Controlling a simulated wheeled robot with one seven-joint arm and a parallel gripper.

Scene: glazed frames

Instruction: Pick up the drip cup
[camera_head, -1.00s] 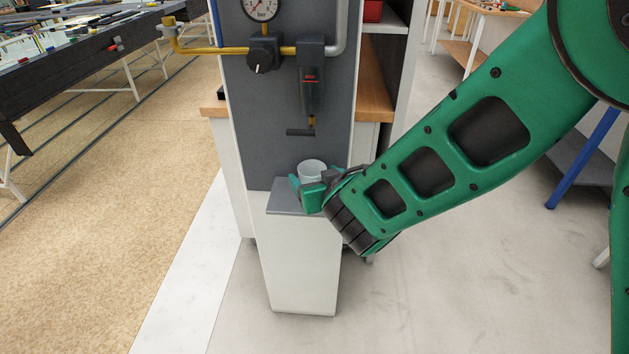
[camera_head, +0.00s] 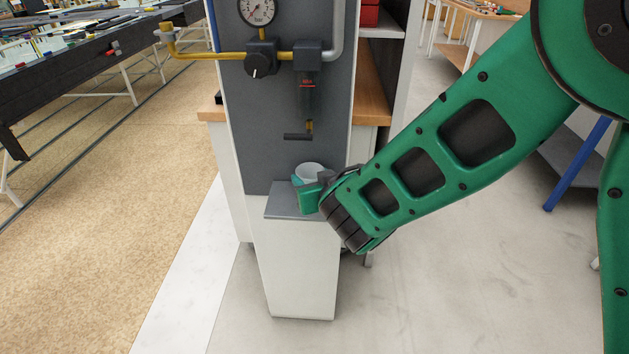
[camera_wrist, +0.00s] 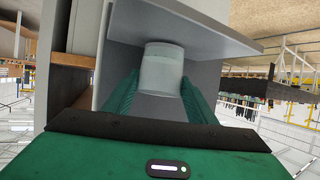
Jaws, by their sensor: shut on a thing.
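The drip cup (camera_head: 311,170) is a small white-grey cup standing upright at the grey shelf on top of the white pedestal, below the filter and its drain lever. My gripper (camera_head: 309,190) reaches it from the right, with green fingers on either side of it. In the wrist view the cup (camera_wrist: 161,70) sits between the two green fingertips of my gripper (camera_wrist: 160,88), which are shut on it. Whether the cup's base touches the shelf (camera_head: 283,200) is hard to tell, since my gripper hides its lower part.
The filter bowl (camera_head: 306,98) with its drain lever (camera_head: 298,136) hangs above the cup. A black regulator knob (camera_head: 261,62), a gauge (camera_head: 257,10) and yellow pipe are higher on the grey panel (camera_head: 265,150). Open floor (camera_head: 430,290) lies to the right.

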